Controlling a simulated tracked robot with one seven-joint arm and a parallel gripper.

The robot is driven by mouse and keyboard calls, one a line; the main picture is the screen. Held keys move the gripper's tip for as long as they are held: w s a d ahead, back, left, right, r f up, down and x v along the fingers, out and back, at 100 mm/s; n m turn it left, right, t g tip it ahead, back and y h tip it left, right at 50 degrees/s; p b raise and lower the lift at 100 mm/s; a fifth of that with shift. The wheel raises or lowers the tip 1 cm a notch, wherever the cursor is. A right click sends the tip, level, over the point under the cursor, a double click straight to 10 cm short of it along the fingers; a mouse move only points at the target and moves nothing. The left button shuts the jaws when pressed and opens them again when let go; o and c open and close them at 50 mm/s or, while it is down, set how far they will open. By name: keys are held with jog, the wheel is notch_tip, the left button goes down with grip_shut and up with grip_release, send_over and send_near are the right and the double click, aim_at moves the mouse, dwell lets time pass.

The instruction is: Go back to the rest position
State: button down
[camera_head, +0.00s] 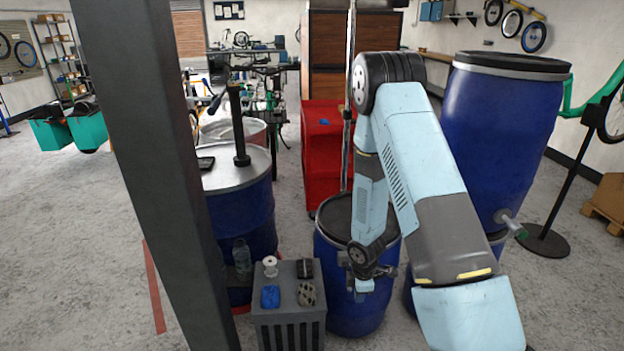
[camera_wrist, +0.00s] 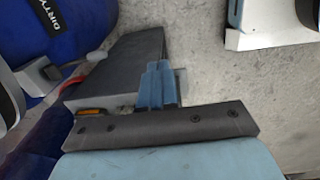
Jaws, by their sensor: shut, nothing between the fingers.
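My gripper (camera_head: 363,288) hangs low at the end of my folded arm in the head view. It is in front of a blue barrel (camera_head: 335,250) with a dark lid. Its fingers are shut and empty, and they point down. In the wrist view narrow blue fingers (camera_wrist: 159,80) show close together at the middle, above a dark plate with screws. No object shows between them.
A grey stand (camera_head: 290,330) with a white spool (camera_head: 270,266) and several small items is left of my gripper. A blue drum (camera_head: 505,135) stands at right, a red cabinet (camera_head: 318,165) behind. A lettered blue surface (camera_wrist: 70,30) fills the wrist view's upper left.

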jog(key=d+r+m+t+h, duration=0.15)
jog(key=r+m, duration=0.25)
jog(key=r, duration=1.2)
jog(key=d+r+m+t, duration=0.15)
jog(key=r+m, duration=0.35)
jog(key=r, duration=1)
jog(key=s+r+m+t+y, duration=0.1)
jog(key=s+r+m, duration=0.7)
jog(key=s+r, duration=1.3)
jog(key=shift+s+m+t, duration=0.4)
jog(key=shift+s+t, duration=0.1)
jog(key=shift+a+y, duration=0.1)
jog(key=shift+y, duration=0.15)
